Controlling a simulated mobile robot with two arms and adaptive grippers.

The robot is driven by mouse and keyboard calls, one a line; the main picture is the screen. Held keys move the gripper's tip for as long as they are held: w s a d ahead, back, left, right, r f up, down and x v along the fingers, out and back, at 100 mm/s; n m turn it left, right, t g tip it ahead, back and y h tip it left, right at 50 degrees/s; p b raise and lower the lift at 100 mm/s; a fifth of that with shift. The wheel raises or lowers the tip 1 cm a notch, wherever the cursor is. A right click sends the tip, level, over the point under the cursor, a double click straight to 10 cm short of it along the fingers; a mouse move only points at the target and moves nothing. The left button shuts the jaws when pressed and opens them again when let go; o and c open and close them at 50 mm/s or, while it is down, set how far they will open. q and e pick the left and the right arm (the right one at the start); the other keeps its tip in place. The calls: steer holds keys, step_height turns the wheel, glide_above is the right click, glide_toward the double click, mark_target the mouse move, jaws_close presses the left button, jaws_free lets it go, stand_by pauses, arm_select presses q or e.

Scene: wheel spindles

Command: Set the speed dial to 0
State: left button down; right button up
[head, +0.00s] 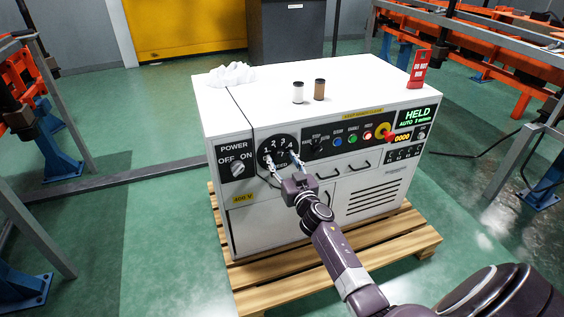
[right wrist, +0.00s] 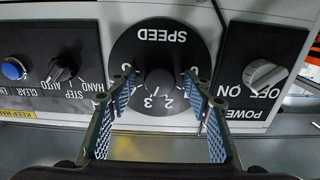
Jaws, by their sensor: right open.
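The speed dial is a round black plate marked SPEED on the front panel of a white cabinet (head: 222,105). The plate (head: 267,147) carries white numbers, and its dark knob (right wrist: 160,84) is at the centre in the right wrist view, which shows the panel upside down. My right gripper (head: 281,160) is at the dial. In the right wrist view its open fingers (right wrist: 159,77) stand on either side of the knob, with a gap visible on both sides. I cannot tell which number the knob points to. The fingers hide part of the plate. My left gripper is not in view.
A POWER switch (head: 237,168) is left of the dial. To its right are a mode knob (head: 318,144), coloured buttons, a red-and-yellow stop button (head: 386,134) and a HELD display (head: 417,115).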

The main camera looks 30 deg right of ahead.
steer(key=c, duration=1.2)
steer(key=shift+o, duration=0.2)
